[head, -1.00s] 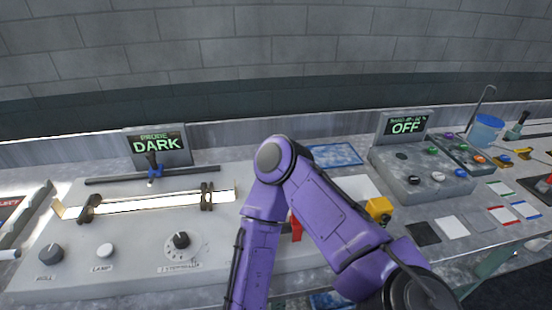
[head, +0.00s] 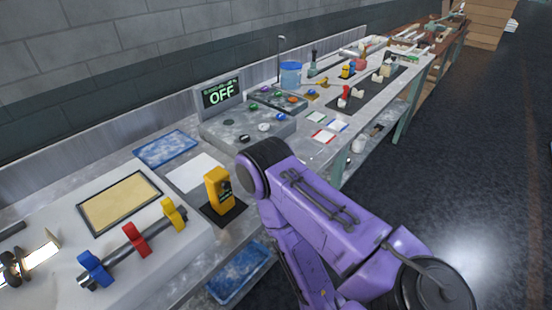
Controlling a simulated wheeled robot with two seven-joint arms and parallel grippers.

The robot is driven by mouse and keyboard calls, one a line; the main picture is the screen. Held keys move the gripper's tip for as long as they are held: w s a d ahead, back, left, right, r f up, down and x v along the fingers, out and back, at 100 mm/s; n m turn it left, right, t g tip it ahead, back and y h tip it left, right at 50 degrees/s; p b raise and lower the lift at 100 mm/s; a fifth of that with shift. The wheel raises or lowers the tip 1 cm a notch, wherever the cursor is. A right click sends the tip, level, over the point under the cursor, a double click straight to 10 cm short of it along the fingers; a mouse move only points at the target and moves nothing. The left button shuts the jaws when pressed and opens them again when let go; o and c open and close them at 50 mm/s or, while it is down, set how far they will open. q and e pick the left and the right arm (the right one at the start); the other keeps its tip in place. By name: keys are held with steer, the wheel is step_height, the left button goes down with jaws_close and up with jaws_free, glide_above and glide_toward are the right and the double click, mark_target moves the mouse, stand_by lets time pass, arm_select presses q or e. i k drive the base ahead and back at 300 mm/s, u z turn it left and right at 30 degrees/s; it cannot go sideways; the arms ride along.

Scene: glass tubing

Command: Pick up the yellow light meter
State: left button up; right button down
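The yellow light meter (head: 217,189) stands upright on a black square mat (head: 230,217) near the front edge of the bench, left of my purple arm. It has a dark face on its right side. My purple arm rises from the lower right of the head view, and its elbow is just right of the meter. Neither gripper shows in this view. Nothing is seen touching the meter.
A rack with blue, red and yellow clips (head: 137,239) stands left of the meter. A white sheet (head: 197,172) and a blue tray (head: 165,148) lie behind it. A control box (head: 247,131) with an OFF display (head: 221,92) is beyond. Another blue tray (head: 240,273) sits lower.

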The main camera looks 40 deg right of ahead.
mark_target(222, 201)
steer(key=z, duration=0.1)
steer(key=k, duration=0.15)
steer(key=z, duration=0.65)
